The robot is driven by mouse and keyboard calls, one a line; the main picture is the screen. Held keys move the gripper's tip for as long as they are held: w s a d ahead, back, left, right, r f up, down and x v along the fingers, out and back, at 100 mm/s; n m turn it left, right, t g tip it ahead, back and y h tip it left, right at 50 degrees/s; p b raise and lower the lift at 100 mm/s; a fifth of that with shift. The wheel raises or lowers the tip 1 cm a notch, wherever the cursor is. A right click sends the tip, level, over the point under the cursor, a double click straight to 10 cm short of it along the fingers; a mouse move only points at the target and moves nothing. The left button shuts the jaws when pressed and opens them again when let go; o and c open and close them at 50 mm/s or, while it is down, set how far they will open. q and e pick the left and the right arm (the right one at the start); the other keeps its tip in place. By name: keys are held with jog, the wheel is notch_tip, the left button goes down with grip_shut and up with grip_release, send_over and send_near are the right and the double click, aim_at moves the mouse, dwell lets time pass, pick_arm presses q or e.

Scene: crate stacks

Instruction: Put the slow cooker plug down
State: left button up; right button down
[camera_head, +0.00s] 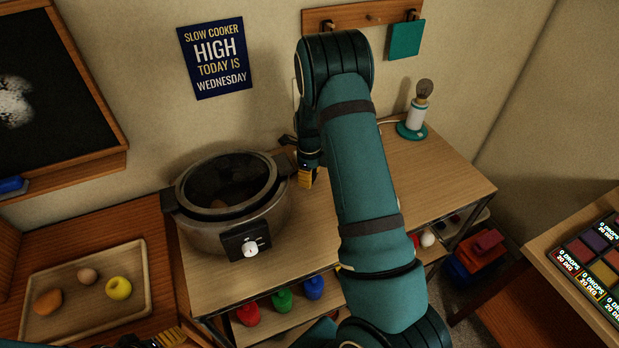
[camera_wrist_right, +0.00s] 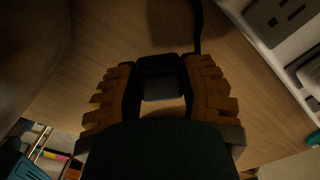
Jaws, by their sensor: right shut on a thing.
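My right gripper (camera_head: 306,178) is over the wooden bench just right of the slow cooker (camera_head: 215,232), with its upper part hidden by my arm. In the right wrist view, the orange fingers (camera_wrist_right: 160,92) are shut on a black plug (camera_wrist_right: 160,65). A dark cord (camera_wrist_right: 197,25) shows beside it. The plug is apart from the white socket unit (camera_wrist_right: 280,22); whether it touches the wood is unclear. My left gripper (camera_head: 168,338) shows only partly at the bottom edge.
A lamp (camera_head: 416,118) stands at the back right of the bench (camera_head: 440,175). A tray (camera_head: 135,302) with food lies at the left. Colored weights (camera_head: 281,300) sit on the shelf below. A sign (camera_head: 215,58) hangs on the wall.

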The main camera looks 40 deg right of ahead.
jog(key=shift+f, duration=0.55)
jog(key=shift+f, duration=0.1)
jog(key=shift+f+b, duration=0.4)
jog(key=shift+f, duration=0.1)
jog(key=c, duration=0.6)
grip_release()
